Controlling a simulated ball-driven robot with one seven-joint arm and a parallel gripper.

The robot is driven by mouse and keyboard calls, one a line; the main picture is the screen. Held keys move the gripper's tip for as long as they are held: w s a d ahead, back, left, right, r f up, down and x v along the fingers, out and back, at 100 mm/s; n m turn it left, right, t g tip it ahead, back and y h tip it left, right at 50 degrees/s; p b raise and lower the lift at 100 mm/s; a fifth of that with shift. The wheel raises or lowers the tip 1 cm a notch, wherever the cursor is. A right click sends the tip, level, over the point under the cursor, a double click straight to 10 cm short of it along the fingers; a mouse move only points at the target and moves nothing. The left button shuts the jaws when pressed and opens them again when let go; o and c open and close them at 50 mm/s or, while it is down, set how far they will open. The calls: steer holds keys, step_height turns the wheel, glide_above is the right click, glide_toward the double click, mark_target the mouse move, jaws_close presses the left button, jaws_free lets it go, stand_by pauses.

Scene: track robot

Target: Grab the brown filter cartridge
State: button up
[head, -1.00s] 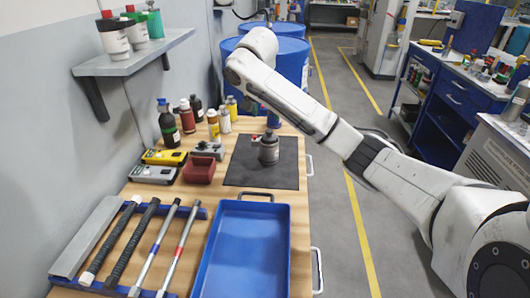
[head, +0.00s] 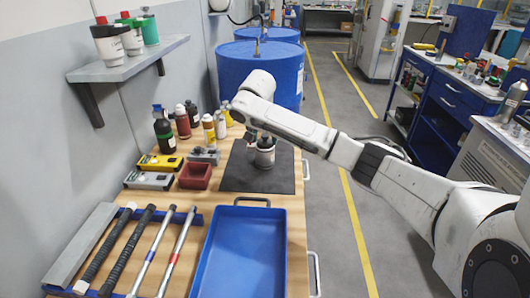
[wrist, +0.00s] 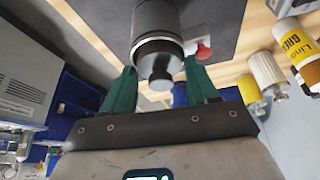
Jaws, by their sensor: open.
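A grey canister (head: 265,157) with a dark cap stands upright on the dark mat (head: 235,172) at the back of the wooden table. I see no clearly brown cartridge; I cannot tell whether this canister is it. My gripper (head: 252,136) is partly hidden by my arm in the head view, right at the canister's top. In the wrist view the canister (wrist: 157,20) points its cap end between the two green fingers of my gripper (wrist: 161,84). The fingers are apart, one on each side of the cap, with gaps visible.
Several bottles (head: 164,132) stand left of the mat, with a dark red open box (head: 195,177) and handheld devices (head: 160,162) nearby. A blue tray (head: 235,255) lies in front. Blue drums (head: 262,65) stand behind the table. A shelf (head: 125,62) juts from the left wall.

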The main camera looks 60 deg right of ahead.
steer(key=shift+c, duration=0.4)
jaws_close()
steer(key=shift+r, duration=0.15)
